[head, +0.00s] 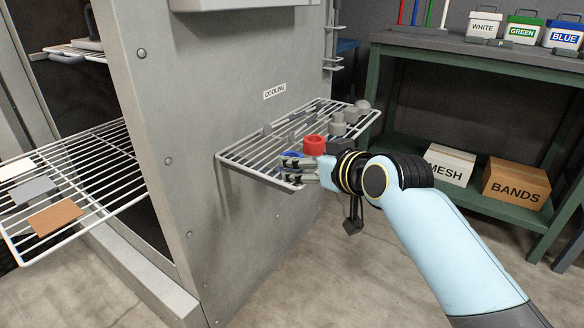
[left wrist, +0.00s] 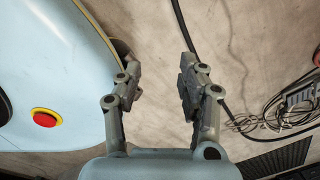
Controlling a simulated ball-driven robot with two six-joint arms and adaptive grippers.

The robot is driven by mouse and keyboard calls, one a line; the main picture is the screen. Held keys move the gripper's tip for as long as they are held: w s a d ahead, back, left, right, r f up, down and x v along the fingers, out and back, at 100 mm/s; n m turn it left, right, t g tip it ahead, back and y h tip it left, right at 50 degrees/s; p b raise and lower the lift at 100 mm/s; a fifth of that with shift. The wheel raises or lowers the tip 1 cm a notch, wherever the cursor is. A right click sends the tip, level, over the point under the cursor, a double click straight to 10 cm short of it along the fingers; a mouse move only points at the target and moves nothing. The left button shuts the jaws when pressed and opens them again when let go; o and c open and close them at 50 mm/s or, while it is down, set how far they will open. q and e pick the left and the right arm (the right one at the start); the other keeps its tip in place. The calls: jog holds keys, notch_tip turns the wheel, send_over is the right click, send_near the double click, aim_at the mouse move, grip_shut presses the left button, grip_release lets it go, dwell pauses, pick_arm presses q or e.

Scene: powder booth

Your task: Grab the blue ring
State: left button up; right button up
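The blue ring (head: 291,154) is on the wire cooling shelf (head: 235,161), near its front edge, and is partly hidden by my right gripper. My right gripper (head: 291,169) reaches in from the right at the shelf's front edge. Its two fingers are apart, one above the other in the picture, with the ring showing just past the upper finger. I see no clear grip on the ring. My left gripper (left wrist: 158,88) shows only in the left wrist view, open and empty above the floor.
A red ring-shaped part (head: 314,145) stands close to the right gripper, with several grey parts (head: 337,125) behind it. A grey booth wall (head: 190,130) rises on the left. A green-framed bench (head: 475,55) stands at the right. Cables (left wrist: 265,115) lie on the floor.

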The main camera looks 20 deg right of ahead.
aim_at(291, 153)
jog(key=x, duration=0.3)
jog(key=shift+f+b, duration=0.2)
jog(key=shift+b, duration=0.15)
jog(key=shift+w+f, duration=0.2)
jog(key=shift+w, duration=0.4)
jog(key=b+x, duration=0.2)
jog(key=x, duration=0.2)
jog(key=shift+d, duration=0.1)
jog(key=shift+w+f, duration=0.1)
jog(key=shift+w, duration=0.3)
pick_arm(q)
jog(key=shift+w+a+f, duration=0.8)
jog(key=shift+a+f, duration=0.1)
jog(key=shift+f, duration=0.15)
pick_arm(e)
jog(key=c, duration=1.3)
pick_arm(q)
jog(key=shift+w+d, duration=0.2)
pick_arm(e)
jog(key=shift+c, duration=0.3)
